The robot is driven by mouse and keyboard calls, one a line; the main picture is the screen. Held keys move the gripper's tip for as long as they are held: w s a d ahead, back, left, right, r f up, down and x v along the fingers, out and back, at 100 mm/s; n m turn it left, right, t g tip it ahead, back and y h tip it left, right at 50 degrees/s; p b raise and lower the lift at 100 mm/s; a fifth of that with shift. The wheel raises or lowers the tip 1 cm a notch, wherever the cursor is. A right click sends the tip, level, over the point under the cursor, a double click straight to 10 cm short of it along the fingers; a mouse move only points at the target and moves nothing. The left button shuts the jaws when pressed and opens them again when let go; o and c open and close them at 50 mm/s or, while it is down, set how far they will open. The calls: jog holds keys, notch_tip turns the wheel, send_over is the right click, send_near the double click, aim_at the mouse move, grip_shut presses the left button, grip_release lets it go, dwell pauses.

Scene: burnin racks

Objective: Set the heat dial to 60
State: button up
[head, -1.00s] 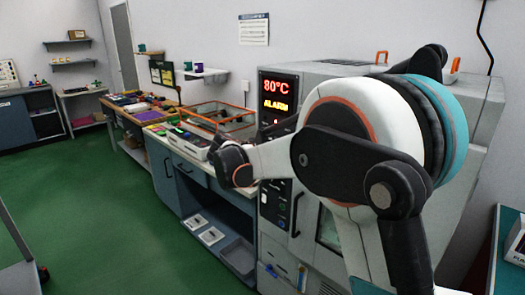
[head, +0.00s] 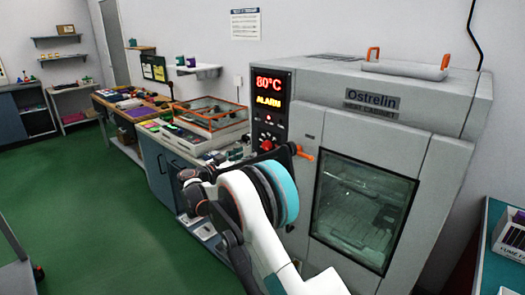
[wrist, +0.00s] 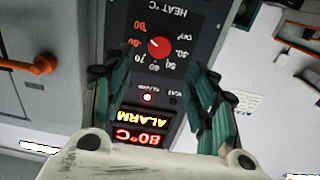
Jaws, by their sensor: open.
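The heat dial (wrist: 159,47) is a red knob on the dark panel of the heat cabinet, seen upside down in the wrist view. Numbers ring it, red at the high end; I cannot read its pointer clearly. The dial also shows small in the head view (head: 266,145). The display (head: 269,91) reads 80°C in red with ALARM in yellow below; it also shows in the wrist view (wrist: 140,127). My gripper (wrist: 160,70) is open, its teal fingers apart on either side of the panel, facing the dial. Nothing is between them.
The cabinet's orange door handle (wrist: 35,64) sticks out beside the panel. The glass door (head: 362,210) is shut. A workbench with an orange-edged clear case (head: 210,112) stands left of the cabinet. Green floor (head: 100,220) is free at left.

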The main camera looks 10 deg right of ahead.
aim_at(265, 147)
jog(key=b+x, duration=0.2)
jog(key=x, duration=0.8)
jog(key=shift+w+d, duration=0.15)
jog(key=shift+c, duration=0.5)
jog(key=c, duration=1)
